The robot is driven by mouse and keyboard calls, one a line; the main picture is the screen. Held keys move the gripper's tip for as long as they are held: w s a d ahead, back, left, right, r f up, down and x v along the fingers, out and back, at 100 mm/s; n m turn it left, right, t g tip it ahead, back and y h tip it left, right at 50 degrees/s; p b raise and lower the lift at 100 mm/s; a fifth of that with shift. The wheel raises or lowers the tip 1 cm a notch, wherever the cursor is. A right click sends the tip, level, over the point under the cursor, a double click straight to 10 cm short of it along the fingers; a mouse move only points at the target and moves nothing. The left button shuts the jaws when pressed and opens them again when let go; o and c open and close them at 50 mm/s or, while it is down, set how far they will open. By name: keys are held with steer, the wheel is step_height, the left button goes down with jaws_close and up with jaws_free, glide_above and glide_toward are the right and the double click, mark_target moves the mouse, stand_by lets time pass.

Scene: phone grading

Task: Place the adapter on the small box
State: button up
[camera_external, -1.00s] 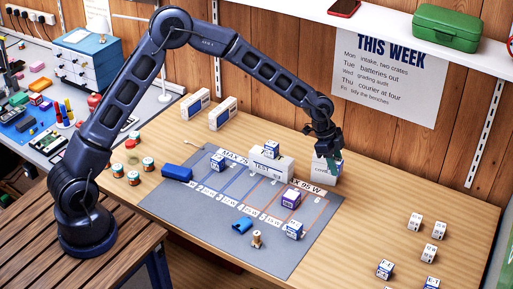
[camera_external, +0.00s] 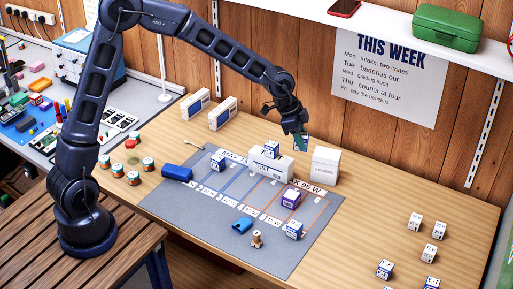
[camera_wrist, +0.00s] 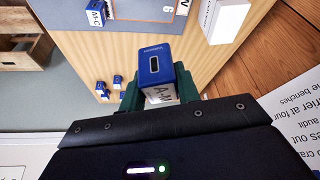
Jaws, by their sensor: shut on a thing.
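My gripper (camera_external: 301,141) is shut on an adapter (camera_wrist: 153,68), a blue and white block with a dark slot in its blue face. The green fingers grip its sides, and it hangs in the air above the table. In the external view the adapter is small and partly hidden by the fingers. A white box (camera_external: 325,167) with small lettering stands upright at the back of the table, to the right of and below my gripper. A white box marked TEST (camera_external: 258,165) stands left of it with another adapter (camera_external: 272,149) on top. I cannot tell which is the small box.
A grey mat (camera_external: 190,203) with numbered lanes holds several adapters, a blue piece (camera_external: 241,226) and a wooden figure (camera_external: 256,240). Two white boxes (camera_external: 222,113) stand at the back left. Several white blocks (camera_external: 415,221) lie at the right. A shelf (camera_external: 400,32) overhangs the back.

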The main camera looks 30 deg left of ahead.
steer(key=shift+s+a+r+n, duration=0.25)
steer(key=shift+s+a, duration=0.2)
steer(key=shift+a, duration=0.25)
steer(key=shift+s+a+f, duration=0.1)
steer(key=shift+a+f, duration=0.05)
steer(key=shift+f, duration=0.15)
glide_toward(297, 195)
steer(key=x, duration=0.5)
steer(key=shift+f, duration=0.25)
steer(key=shift+f, duration=0.1)
steer(key=o, duration=1)
steer(key=shift+c, duration=0.2)
